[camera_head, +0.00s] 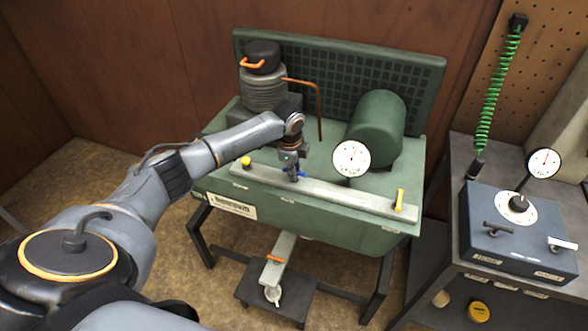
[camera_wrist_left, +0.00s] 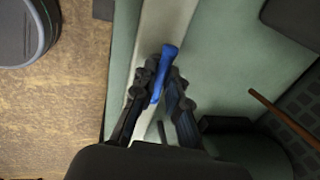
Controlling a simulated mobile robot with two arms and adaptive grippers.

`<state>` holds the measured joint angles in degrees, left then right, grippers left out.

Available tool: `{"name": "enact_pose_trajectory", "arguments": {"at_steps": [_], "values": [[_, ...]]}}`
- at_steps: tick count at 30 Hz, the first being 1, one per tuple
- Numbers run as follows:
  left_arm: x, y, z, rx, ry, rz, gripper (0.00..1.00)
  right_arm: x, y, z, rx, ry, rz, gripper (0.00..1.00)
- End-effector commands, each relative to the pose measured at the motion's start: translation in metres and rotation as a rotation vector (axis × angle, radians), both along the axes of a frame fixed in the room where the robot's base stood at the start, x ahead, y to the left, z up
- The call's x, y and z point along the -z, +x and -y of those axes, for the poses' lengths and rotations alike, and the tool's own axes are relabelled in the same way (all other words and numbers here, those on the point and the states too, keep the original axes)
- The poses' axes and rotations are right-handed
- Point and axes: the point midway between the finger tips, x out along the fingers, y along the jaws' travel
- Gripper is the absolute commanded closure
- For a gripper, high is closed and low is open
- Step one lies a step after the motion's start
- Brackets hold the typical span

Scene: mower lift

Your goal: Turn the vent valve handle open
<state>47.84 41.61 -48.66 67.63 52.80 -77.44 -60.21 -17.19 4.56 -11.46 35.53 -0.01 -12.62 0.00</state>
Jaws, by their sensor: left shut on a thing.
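A blue valve handle (camera_head: 298,176) sits on the pale grey rail (camera_head: 340,191) along the front of the green machine. My left gripper (camera_head: 292,169) reaches down to it from above. In the left wrist view the blue handle (camera_wrist_left: 165,65) lies between the two dark fingers of the left gripper (camera_wrist_left: 162,88), which are shut on it. The handle's upper end sticks out past the fingers and slants a little across the rail. Its base is partly hidden by the fingers. My right gripper is not in view.
A yellow knob (camera_head: 246,161) and a yellow lever (camera_head: 399,199) stand at the rail's two ends. A white dial gauge (camera_head: 351,158) rises behind the rail, right of my gripper. A blue box (camera_head: 515,237) with a dial stands on the cart at right.

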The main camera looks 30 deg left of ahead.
Motion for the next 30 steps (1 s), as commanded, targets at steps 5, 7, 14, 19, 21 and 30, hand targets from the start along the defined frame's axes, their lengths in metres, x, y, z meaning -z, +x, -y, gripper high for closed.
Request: {"name": "enact_pose_trajectory", "arguments": {"at_steps": [5, 7, 14, 19, 21, 30], "values": [[-0.001, 0.0, 0.001, -0.028, -0.001, -0.002, 1.0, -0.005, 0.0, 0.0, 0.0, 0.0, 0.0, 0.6], [-0.001, -0.001, 0.002, -0.052, -0.002, -0.003, 1.0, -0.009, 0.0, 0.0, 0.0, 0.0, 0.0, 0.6], [-0.003, -0.001, 0.003, -0.198, -0.003, -0.004, 1.0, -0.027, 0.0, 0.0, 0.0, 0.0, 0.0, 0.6], [-0.003, -0.001, 0.004, -0.354, -0.004, -0.005, 1.0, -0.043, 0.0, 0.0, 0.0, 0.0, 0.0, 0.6], [-0.003, 0.0, 0.004, -0.422, -0.004, -0.005, 1.0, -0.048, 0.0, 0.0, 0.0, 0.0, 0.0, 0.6], [-0.002, 0.001, 0.005, -0.707, -0.003, -0.004, 1.0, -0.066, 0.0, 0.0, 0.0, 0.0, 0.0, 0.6]]}}
